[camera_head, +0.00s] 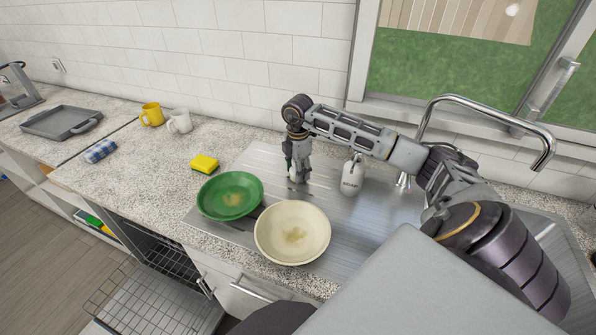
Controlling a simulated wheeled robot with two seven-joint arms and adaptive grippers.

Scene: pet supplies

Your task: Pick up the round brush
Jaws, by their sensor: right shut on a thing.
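My right gripper (297,170) points down over the metal drainboard, behind the two bowls. It is shut on the round brush (292,177), of which only a small whitish part shows at the fingertips; the fingers hide the rest. I cannot tell whether the brush touches the drainboard. My left gripper is not in view.
A green bowl (230,196) and a cream bowl (292,233) stand in front of the gripper. A white soap bottle (351,176) stands close on its right, near the tap (478,101). A yellow sponge (204,164) lies left. Mugs and a grey tray (61,121) are farther left.

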